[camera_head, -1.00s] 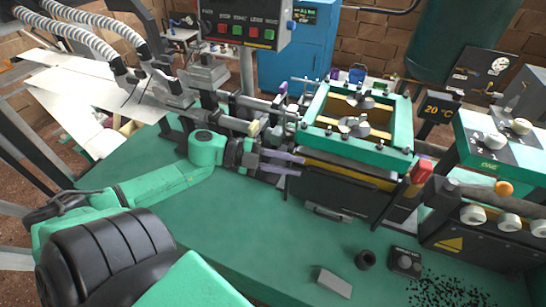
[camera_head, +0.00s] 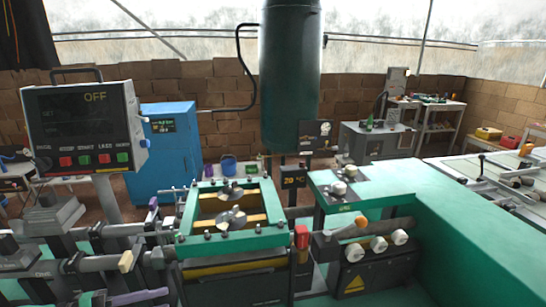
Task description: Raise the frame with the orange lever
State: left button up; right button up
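The orange lever (camera_head: 359,221) has an orange knob on a short tan handle. It sits on the front of the green-topped unit, right of centre. The green rectangular frame (camera_head: 262,240) lies about level on its dark press, with metal discs and yellow bars inside it. My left gripper (camera_head: 138,298) is at the bottom left edge, mostly cut off, left of the press and well away from the lever. One purple-grey finger shows, with nothing seen in its grasp; its fingers stood apart in the earlier view. My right gripper is not in view.
A red-topped post (camera_head: 302,237) stands between the frame and the lever. White knobs (camera_head: 379,245) sit below the lever. A control panel reading OFF (camera_head: 85,125) rises at the left. Horizontal rails (camera_head: 108,262) cross the left side.

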aim_at(361, 222)
jog(key=k, duration=0.9)
